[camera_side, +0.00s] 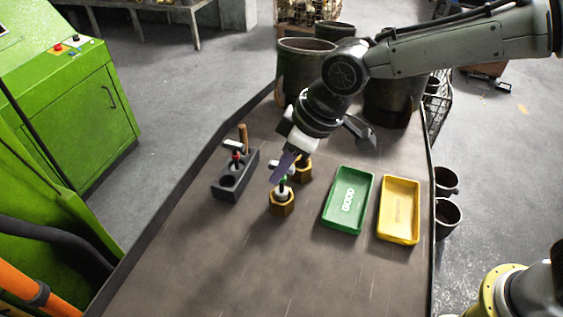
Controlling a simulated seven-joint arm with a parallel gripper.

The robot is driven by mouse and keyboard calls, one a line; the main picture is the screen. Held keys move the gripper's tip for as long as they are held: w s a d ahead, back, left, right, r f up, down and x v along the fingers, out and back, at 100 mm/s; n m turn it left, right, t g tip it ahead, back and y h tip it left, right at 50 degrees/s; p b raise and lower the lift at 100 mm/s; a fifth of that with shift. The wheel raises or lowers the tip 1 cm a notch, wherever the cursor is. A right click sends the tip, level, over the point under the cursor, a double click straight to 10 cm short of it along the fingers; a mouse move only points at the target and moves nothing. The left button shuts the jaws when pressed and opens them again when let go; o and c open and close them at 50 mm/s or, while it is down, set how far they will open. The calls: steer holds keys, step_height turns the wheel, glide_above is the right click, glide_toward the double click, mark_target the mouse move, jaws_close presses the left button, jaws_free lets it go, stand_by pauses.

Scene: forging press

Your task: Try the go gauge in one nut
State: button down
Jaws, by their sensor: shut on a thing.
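My gripper (284,174) is shut on the go gauge (283,188), which has a green band and a pale lower part. The gauge stands about upright at the bore of a brass-coloured hex nut (282,205) on the bench. Its lower end meets the nut's top opening; how deep it sits inside cannot be told. A second brass-coloured nut (304,170) stands just behind, partly hidden by my gripper.
A dark gauge block (229,192) at the left holds a red-banded gauge (236,158) and a wooden-handled tool (243,137). A green GOOD tray (335,214) and a yellow tray (398,240) lie empty at the right. Large dark pots (297,70) stand behind. The front bench is clear.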

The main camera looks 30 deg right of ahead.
steer(key=shift+f, duration=0.8)
steer(key=shift+r, duration=0.75)
stand_by(0.9)
steer(key=shift+r, duration=0.35)
steer(key=shift+r, duration=0.75)
steer(key=shift+r, duration=1.85)
